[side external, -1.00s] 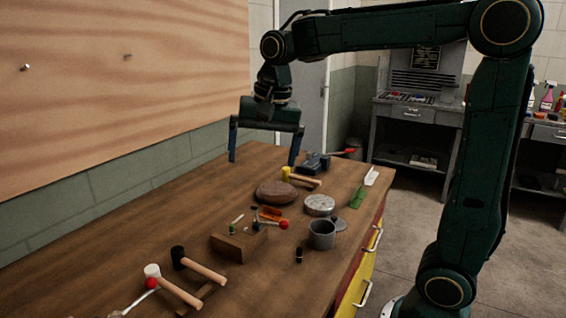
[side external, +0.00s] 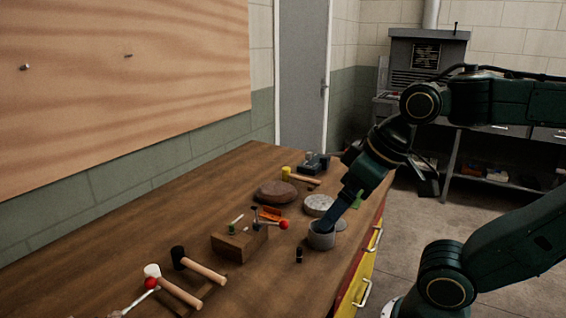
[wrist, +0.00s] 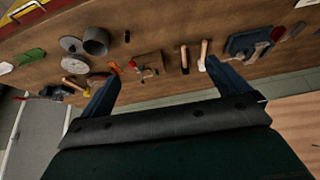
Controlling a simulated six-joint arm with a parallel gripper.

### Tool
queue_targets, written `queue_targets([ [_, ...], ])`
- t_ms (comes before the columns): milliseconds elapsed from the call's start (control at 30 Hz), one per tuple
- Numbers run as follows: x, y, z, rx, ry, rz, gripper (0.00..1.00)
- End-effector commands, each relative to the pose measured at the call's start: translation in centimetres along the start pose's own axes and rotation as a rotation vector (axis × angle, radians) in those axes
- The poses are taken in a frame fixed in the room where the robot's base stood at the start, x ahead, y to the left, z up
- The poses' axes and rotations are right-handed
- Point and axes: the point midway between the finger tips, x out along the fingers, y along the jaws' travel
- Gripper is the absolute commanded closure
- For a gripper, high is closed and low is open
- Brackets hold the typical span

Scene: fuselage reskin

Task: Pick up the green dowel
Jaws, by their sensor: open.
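A small green peg (side external: 232,229), which looks like the green dowel, stands at the left of the wooden block (side external: 240,246) in the side view. I cannot tell whether it sits in the block or behind it. The block also shows in the wrist view (wrist: 148,62), where the peg is too small to make out. My gripper (wrist: 161,72) is open and empty, its two blue fingers spread wide above the bench. In the side view its fingers overlap the grey cup (side external: 321,240), right of the block; contact is unclear.
A flat green piece (wrist: 30,55) lies near the bench edge. A round tin (side external: 318,205), a brown disc (side external: 276,192) and an orange item (side external: 270,213) lie behind the block. Mallets (side external: 205,268) lie at the front left. The bench's left side (side external: 120,235) is clear.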

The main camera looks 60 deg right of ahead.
Motion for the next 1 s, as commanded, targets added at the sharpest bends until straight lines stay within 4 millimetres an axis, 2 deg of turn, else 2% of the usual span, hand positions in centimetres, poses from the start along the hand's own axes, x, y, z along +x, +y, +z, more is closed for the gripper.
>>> queue_targets([
  [133, 0.12, -0.03, 0.66, -0.031, 0.01, -0.002, 0.0],
  [400, 0.13, -0.03, 0.68, -0.033, 0.01, -0.002, 0.0],
  [467, 0.12, -0.03, 0.67, -0.033, 0.01, -0.002, 0.1],
  [700, 0.12, -0.03, 0.65, -0.032, 0.009, -0.001, 0.57],
  [733, 0.12, -0.03, 0.65, -0.032, 0.009, -0.001, 0.61],
  [1000, 0.11, -0.03, 0.62, -0.03, 0.009, -0.002, 0.61],
])
